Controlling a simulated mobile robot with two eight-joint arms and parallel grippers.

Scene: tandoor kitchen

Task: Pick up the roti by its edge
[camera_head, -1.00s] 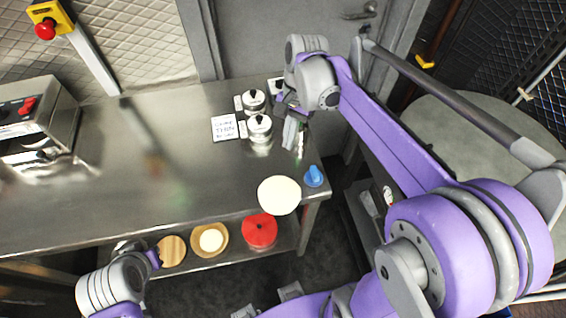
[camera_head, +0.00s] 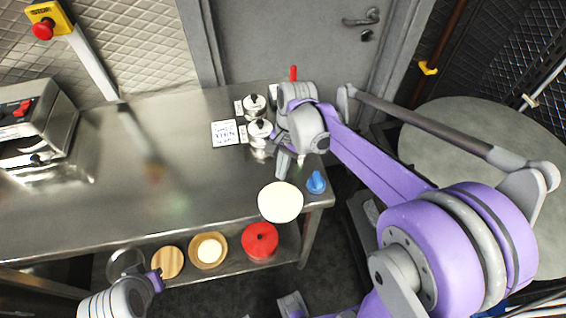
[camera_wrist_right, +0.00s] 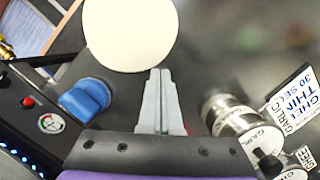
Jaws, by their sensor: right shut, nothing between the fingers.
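The roti (camera_head: 280,201) is a pale flat disc lying at the front right edge of the steel table. It also shows at the top of the right wrist view (camera_wrist_right: 130,30). My right gripper (camera_head: 287,166) is just behind the roti, below the wrist that hides part of it. In the right wrist view its two fingers (camera_wrist_right: 160,75) are together with nothing between them. They point at the roti's near edge and seem just short of it; I cannot tell the height gap. My left arm enters at the lower left, and its fingers do not show.
A blue knob-shaped object (camera_head: 316,182) stands close beside the roti. Two metal canisters (camera_head: 260,133) and a lettered card (camera_head: 224,133) are behind, left of my right wrist. A red container (camera_head: 260,240), bowl (camera_head: 208,262) and wooden disc (camera_head: 167,262) sit lower.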

